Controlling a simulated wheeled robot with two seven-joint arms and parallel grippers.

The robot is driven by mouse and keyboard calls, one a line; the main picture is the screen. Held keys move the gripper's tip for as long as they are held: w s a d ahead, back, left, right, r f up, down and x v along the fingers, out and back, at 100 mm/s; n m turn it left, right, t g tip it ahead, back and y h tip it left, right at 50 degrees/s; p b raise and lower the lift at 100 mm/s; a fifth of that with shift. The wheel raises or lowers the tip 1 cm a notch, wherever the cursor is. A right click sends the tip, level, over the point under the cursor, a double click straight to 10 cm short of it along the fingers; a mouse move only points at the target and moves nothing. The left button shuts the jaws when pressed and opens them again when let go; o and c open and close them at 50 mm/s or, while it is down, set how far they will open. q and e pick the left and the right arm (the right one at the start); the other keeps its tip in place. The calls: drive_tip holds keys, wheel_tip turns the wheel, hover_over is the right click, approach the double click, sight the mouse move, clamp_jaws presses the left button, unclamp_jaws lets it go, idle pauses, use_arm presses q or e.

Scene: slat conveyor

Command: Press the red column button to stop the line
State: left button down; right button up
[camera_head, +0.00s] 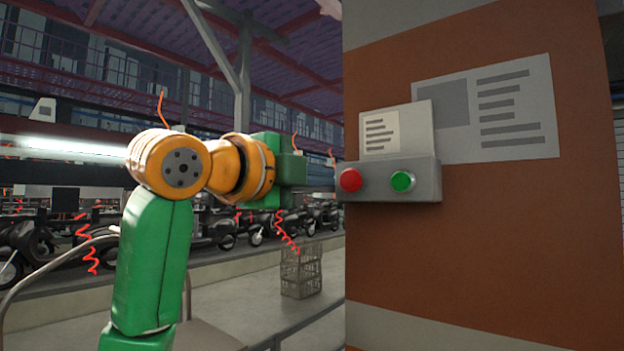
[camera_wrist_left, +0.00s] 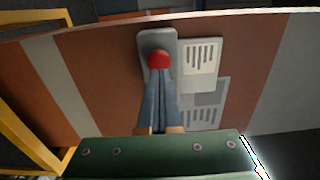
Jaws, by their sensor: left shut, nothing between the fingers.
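The red button (camera_head: 350,180) sits on the left end of a grey box fixed to the orange-brown column. It also shows in the wrist view (camera_wrist_left: 159,59), just past my fingertips. The green button (camera_head: 402,181) is beside it to the right in the head view; in the wrist view my fingers hide it. My left gripper (camera_wrist_left: 159,76) is shut and empty, with its fingers pointing at the red button. I cannot tell whether the tips touch it. In the head view, my green left wrist (camera_head: 289,170) is left of the box. My right gripper is not in view.
A grey notice plate (camera_head: 520,120) and a smaller sign (camera_head: 380,133) are on the column (camera_head: 500,240) above the buttons. A wire crate (camera_head: 301,272) stands on the floor behind. Several motorcycles (camera_head: 215,228) line the background. A railing crosses the lower left.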

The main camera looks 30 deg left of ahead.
use_arm(q)
drive_tip(key=s+b, duration=0.3)
drive_tip(key=s, duration=0.6)
drive_tip(key=shift+a, duration=0.3)
drive_tip(key=shift+s+a, duration=0.1)
drive_tip(key=shift+s, duration=0.1)
drive_tip(key=shift+w, duration=0.15)
